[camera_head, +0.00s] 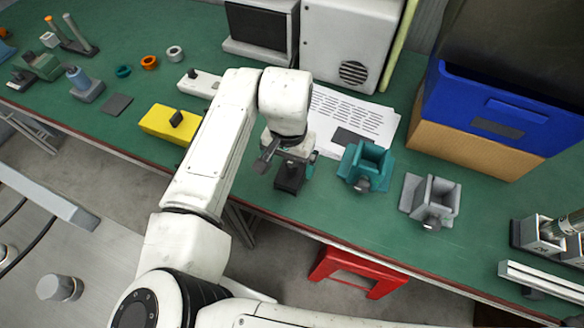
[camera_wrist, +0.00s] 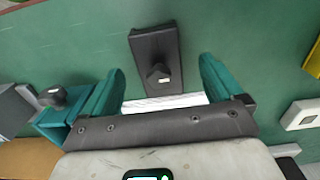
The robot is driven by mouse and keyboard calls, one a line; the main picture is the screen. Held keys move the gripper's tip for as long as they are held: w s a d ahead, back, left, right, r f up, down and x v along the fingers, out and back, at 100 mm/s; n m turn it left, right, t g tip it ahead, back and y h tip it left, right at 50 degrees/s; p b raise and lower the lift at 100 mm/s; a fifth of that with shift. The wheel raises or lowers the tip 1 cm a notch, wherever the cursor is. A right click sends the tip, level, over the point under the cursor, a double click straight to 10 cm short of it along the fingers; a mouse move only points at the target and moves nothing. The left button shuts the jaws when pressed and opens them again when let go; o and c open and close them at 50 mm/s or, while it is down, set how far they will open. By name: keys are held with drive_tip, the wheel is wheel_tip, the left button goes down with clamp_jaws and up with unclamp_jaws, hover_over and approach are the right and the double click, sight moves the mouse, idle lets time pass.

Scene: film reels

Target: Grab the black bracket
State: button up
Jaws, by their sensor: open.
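The black bracket (camera_wrist: 153,48) lies on the green table top in the wrist view, a dark flat piece with a small knob near its lower end. It also shows below my gripper in the head view (camera_head: 289,182), near the table's front edge and partly covered. My gripper (camera_wrist: 162,66) is open, with one teal finger on each side of the bracket's knob end. There is a gap between each finger and the bracket in the wrist view. I cannot tell how high the fingertips are above the table. In the head view my gripper (camera_head: 290,158) is partly hidden by the wrist.
A teal bracket (camera_head: 366,165) and a grey bracket (camera_head: 432,200) stand to the right. A yellow block (camera_head: 165,122) and a white bracket (camera_head: 199,84) are to the left. Printed paper (camera_head: 352,112) lies behind. A blue bin (camera_head: 500,105) stands at the back right.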

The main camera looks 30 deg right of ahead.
sight(290, 171)
drive_tip(key=shift+s+f, duration=0.15)
drive_tip(key=shift+f, duration=2.6)
drive_tip(key=shift+c, duration=0.2)
drive_tip(key=c, duration=1.2)
